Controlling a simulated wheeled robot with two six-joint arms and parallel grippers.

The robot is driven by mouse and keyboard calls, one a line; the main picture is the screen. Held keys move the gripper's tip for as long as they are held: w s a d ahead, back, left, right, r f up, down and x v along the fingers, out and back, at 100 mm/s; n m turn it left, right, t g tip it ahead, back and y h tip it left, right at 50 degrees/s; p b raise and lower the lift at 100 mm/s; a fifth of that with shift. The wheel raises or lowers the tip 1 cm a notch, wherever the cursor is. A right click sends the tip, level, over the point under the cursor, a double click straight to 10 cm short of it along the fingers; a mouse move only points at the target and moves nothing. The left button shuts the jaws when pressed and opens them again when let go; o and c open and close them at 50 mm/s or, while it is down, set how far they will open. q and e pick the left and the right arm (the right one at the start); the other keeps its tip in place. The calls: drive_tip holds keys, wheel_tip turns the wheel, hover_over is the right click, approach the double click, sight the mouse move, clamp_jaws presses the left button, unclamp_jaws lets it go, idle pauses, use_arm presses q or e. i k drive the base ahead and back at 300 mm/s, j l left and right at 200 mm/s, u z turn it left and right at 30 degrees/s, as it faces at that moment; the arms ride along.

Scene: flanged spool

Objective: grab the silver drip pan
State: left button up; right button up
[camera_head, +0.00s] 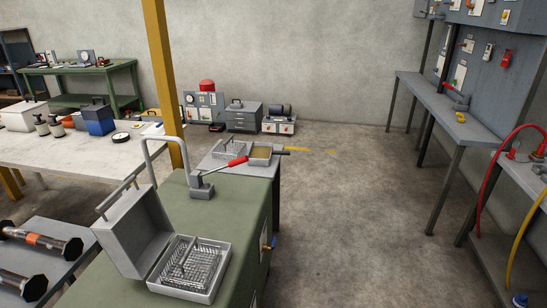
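Neither of my grippers is in view. I cannot tell for certain which thing is the silver drip pan. A shallow silver pan (260,154) with a tan inside and a dark handle to the right sits on a small grey table beyond the green cabinet. A silver tray (180,290) holding a wire basket (193,262) lies on the green cabinet top, in front of a raised silver lid (133,236). The wire basket hides much of the tray's inside.
A red-handled lever (237,161) and a curved grey pipe stand on the green cabinet (230,205). A yellow post (163,75) rises behind it. Dumbbell-like parts (45,240) lie at left. Open floor (350,220) lies to the right, before the wall benches.

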sight(260, 154)
drive_tip(key=i+l+u, duration=0.1)
drive_tip(key=l, duration=0.3)
drive_tip(key=i+l+u, duration=0.1)
drive_tip(key=l, duration=0.35)
drive_tip(key=i+l+u, duration=0.1)
drive_tip(key=l, duration=0.35)
drive_tip(key=i+l+u, duration=0.1)
drive_tip(key=l, duration=0.35)
